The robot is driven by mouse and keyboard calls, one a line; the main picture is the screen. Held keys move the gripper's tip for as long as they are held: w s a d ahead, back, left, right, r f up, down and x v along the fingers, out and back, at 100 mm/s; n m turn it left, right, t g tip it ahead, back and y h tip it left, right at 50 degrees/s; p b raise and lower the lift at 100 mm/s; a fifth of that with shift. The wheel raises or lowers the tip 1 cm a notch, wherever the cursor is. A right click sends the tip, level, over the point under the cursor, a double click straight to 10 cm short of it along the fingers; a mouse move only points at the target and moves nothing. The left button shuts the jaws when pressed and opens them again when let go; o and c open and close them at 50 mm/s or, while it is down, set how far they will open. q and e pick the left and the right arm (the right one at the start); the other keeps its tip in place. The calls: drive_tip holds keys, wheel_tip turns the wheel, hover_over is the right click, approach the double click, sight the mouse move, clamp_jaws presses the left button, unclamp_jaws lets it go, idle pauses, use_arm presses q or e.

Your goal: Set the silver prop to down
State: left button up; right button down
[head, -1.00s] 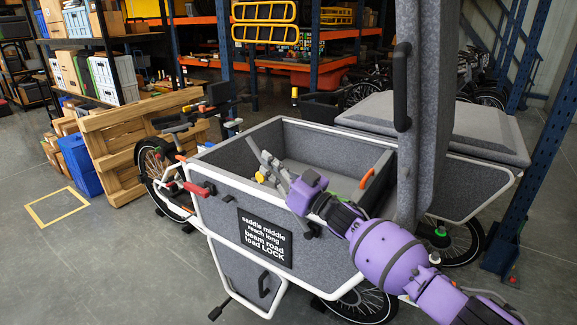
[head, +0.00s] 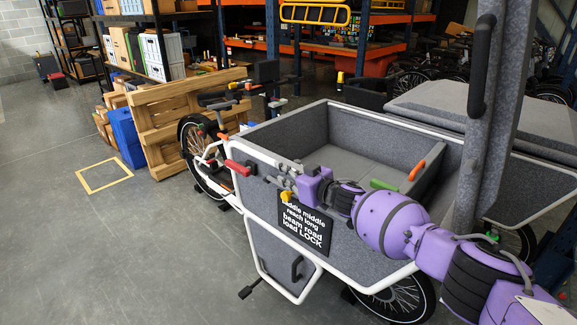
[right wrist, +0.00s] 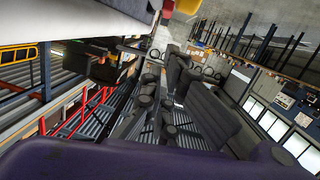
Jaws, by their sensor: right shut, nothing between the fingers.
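A white-framed cargo bike with a grey felt box (head: 262,205) stands in front of me. I cannot pick out the silver prop for sure; a small light-grey lever (head: 278,103) stands behind the box near the handlebar. My right gripper (head: 272,181) is shut and empty at the box's near wall, beside the red lever (head: 238,168) and just above the black sign; whether it touches anything is unclear. In the right wrist view the dark fingers (right wrist: 177,70) are close together. My left gripper is not in view.
An orange handle (head: 417,170) and a green piece (head: 383,184) are at the box's right side. A tall grey panel with a black handle (head: 481,66) stands at right. A wooden pallet (head: 170,130) leans behind the bike. The floor at left is open around a yellow outline (head: 104,176).

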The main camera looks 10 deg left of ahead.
drive_tip(key=shift+w+a+f+g+h, duration=0.2)
drive_tip(key=shift+f+g+h, duration=0.1)
drive_tip(key=shift+f, duration=0.35)
drive_tip(key=shift+w+a+f+g+h, duration=0.1)
drive_tip(key=shift+a+f+g+h, duration=0.15)
drive_tip(key=shift+f, duration=0.35)
drive_tip(key=shift+d+f, duration=0.1)
drive_tip(key=shift+f, duration=0.05)
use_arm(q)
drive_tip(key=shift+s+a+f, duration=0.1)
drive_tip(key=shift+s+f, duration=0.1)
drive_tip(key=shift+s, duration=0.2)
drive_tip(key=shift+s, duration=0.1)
use_arm(e)
drive_tip(key=shift+s, duration=0.1)
